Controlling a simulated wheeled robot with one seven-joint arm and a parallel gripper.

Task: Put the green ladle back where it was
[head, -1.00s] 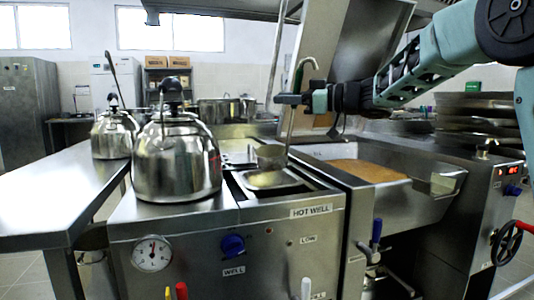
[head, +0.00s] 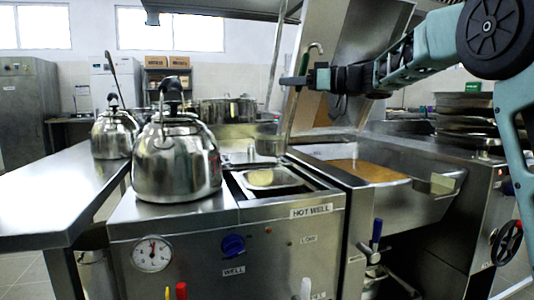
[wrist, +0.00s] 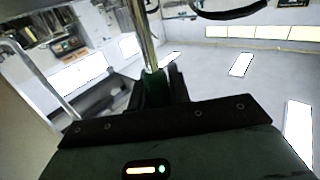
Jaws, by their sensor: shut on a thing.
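My gripper (head: 294,80) is shut on the green ladle's handle and holds it above the hot well. The ladle's green grip (head: 303,64) and hooked metal end (head: 317,46) stick up above the jaws. Its steel shaft runs down, slightly tilted, to the bowl (head: 269,145), which hangs clear above the well. In the wrist view the steel shaft (wrist: 142,35) and green grip (wrist: 155,90) stand between the jaws. The hot well (head: 310,191) has an open pan (head: 268,180) with something pale yellow in it.
A large kettle (head: 176,160) stands left of the well, with a smaller one (head: 115,137) behind it, near another upright ladle handle (head: 111,72). A tilting pan (head: 400,203) with brown contents is at right, its raised lid (head: 352,60) behind my gripper. Stacked pans (head: 465,118) stand far right.

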